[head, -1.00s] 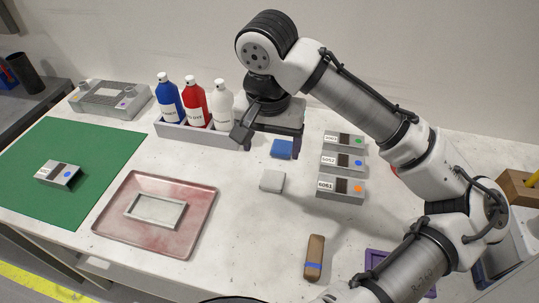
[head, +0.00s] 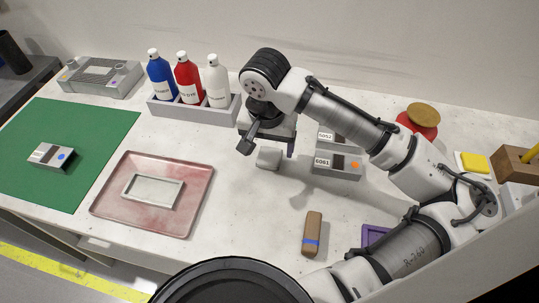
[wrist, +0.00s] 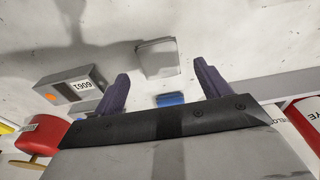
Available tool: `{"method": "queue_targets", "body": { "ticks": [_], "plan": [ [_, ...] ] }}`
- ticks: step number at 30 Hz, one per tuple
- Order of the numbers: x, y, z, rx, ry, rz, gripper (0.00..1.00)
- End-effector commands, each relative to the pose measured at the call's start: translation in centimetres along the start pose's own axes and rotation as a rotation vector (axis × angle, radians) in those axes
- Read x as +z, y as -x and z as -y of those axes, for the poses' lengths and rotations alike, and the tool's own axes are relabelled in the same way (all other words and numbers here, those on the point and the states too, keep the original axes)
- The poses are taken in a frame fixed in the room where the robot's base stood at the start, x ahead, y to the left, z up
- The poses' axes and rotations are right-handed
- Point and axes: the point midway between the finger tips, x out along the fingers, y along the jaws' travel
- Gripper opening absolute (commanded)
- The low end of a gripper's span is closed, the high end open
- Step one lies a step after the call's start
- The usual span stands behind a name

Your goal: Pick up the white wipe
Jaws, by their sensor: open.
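The white wipe (head: 268,157) is a small pale folded square on the white table, right of the bottle rack. It also shows in the wrist view (wrist: 158,58), beyond the fingertips and between their lines. My gripper (wrist: 160,82) is open and empty, its two dark fingers apart. In the head view my gripper hangs just behind and above the wipe, and its fingers are mostly hidden. A blue wipe (wrist: 170,99) lies closer to the palm in the wrist view; in the head view it is hidden behind my gripper.
Grey blocks, one labelled 6061 (head: 338,164), stand close to the right of the wipe. A rack (head: 192,108) with blue, red and white bottles stands left. A pink tray (head: 197,208) holds a pale frame. A brown brush (head: 312,233) lies in front; table around it is clear.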

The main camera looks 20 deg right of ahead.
Motion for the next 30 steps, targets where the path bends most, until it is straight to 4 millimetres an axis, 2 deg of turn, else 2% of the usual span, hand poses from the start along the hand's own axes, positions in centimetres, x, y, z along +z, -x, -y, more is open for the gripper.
{"method": "queue_targets", "body": {
  "ticks": [6,14,17,25,30],
  "plan": [
    [0.0,-2.6,-0.1,0.000,0.001,0.001,0.75],
    [0.0,-3.0,-0.1,-0.001,0.001,-0.001,0.75],
    [0.0,-3.0,-0.1,-0.001,0.001,-0.001,0.65],
    [0.0,-2.9,-0.1,0.000,0.001,-0.001,0.30],
    [0.0,-2.9,-0.1,0.000,0.001,-0.001,0.27]
  ]
}}
